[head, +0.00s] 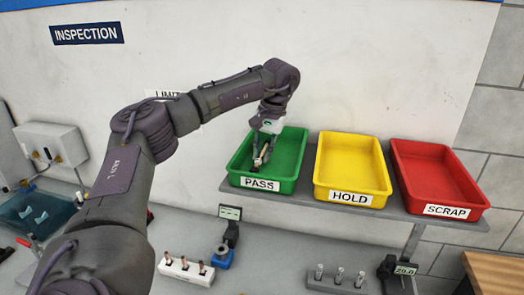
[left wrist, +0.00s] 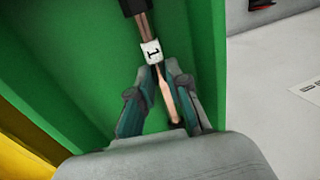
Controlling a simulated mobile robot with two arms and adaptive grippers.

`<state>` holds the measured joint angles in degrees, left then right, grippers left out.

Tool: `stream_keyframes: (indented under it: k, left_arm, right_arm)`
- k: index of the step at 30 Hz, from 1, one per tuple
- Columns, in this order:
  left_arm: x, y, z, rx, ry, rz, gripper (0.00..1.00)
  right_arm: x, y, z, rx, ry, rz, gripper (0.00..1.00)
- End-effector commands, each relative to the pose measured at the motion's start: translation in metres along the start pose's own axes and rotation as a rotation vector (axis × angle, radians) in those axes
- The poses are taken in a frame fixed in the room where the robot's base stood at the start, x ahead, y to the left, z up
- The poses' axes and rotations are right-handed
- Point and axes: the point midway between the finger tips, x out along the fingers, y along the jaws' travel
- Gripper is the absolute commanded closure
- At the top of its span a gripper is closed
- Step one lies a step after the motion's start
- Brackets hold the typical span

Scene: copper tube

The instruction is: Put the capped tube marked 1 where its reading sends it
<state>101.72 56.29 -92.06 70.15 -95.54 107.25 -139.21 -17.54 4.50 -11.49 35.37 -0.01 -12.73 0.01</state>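The capped tube marked 1 (left wrist: 167,100) is a thin copper tube with a white tag reading "1" and a dark cap at its upper end in the left wrist view. My left gripper (head: 259,158) reaches down into the green PASS bin (head: 296,152). In the left wrist view its fingertips (left wrist: 161,70) close on the tube just below the tag. The bin's green wall and floor lie behind the tube. Whether the tube touches the floor is not clear. My right gripper is not in view.
The yellow HOLD bin (head: 350,152) and red SCRAP bin (head: 434,163) stand to the right on the same shelf (head: 405,212).

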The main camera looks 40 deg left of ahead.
Motion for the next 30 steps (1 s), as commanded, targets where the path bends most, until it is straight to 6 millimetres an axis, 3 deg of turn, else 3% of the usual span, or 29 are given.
stream_keyframes:
  k: [1,4,17,23,25,30]
  left_arm:
    - [0.000,0.000,0.000,0.000,0.000,0.000,0.75]
    - [0.000,0.000,0.000,0.000,-0.001,0.000,0.60]
    - [-0.010,0.000,-0.001,-0.001,0.003,0.002,0.60]
    - [-0.049,0.002,0.000,-0.001,0.004,0.004,0.60]
    - [-0.071,-0.001,0.000,-0.001,0.005,0.000,0.60]
    - [-0.103,-0.001,0.000,-0.001,0.004,0.000,0.60]
  right_arm:
    - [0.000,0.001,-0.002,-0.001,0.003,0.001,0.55]
    - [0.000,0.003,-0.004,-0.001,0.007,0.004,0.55]
    - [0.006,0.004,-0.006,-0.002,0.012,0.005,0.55]
    - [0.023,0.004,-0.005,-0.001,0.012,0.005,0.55]
    - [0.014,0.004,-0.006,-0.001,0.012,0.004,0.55]
    - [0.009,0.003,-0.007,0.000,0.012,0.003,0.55]
